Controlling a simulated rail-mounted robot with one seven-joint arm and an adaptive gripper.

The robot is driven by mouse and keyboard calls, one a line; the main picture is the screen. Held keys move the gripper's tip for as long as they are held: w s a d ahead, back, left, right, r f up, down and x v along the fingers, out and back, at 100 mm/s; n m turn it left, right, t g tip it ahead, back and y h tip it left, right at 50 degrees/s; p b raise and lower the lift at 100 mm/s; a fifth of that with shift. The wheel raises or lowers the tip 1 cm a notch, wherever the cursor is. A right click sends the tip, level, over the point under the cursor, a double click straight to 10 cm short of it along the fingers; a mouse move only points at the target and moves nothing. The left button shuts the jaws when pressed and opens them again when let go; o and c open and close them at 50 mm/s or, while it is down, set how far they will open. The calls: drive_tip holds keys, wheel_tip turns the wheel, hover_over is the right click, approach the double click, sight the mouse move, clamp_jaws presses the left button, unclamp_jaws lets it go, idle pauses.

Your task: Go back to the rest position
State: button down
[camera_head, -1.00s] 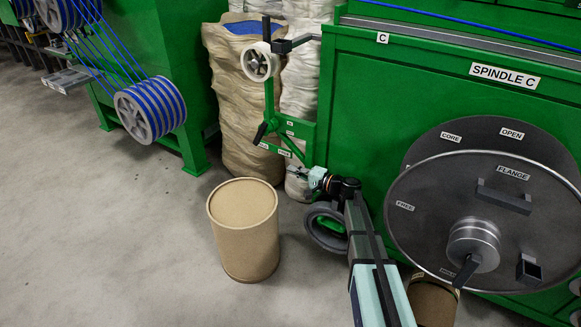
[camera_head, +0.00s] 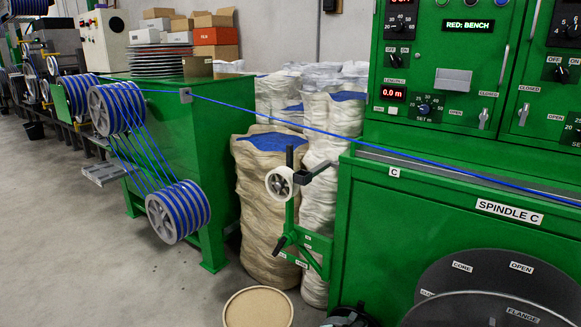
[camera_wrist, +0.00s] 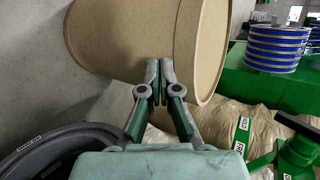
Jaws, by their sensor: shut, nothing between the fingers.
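My gripper (camera_wrist: 160,82) shows in the wrist view with its two fingers together and nothing between them. Behind the fingertips is a brown cardboard drum (camera_wrist: 140,42); I cannot tell the gap between them. In the head view only the top of the drum (camera_head: 258,308) shows at the bottom edge. A dark piece at the bottom edge, right of the drum, may be part of my arm; my gripper cannot be made out there.
The green SPINDLE C cabinet (camera_head: 395,230) stands at right with a dark flange disc (camera_head: 500,275). A green bracket with a white pulley (camera_head: 280,183) juts out left of it. Blue cable (camera_head: 330,132) runs above. Sacks (camera_head: 262,205) stand behind.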

drive_tip(key=s+d+f+n+g+h+p, duration=0.1)
drive_tip(key=s+d+n+g+h+p, duration=0.2)
drive_tip(key=s+p, duration=0.85)
drive_tip(key=s+d+r+n+g+h+p, duration=0.1)
drive_tip(key=s+d+r+g+h+p, duration=0.1)
drive_tip(key=s, duration=0.9)
drive_tip(key=s+d+r+n+g+h+p, duration=0.1)
drive_tip(key=s+d+r+g+h+p, duration=0.2)
drive_tip(key=s, duration=0.8)
drive_tip(key=s+d+r+g+h+p, duration=0.2)
drive_tip(key=s+d+r+p, duration=0.1)
drive_tip(key=s, duration=0.8)
drive_tip(key=d+p, duration=0.1)
drive_tip(key=p, duration=0.1)
drive_tip(key=shift+s+d+n+g+h+p, duration=0.3)
drive_tip(key=shift+s+d+n+g+h, duration=0.05)
drive_tip(key=shift+d+n+g+h, duration=0.05)
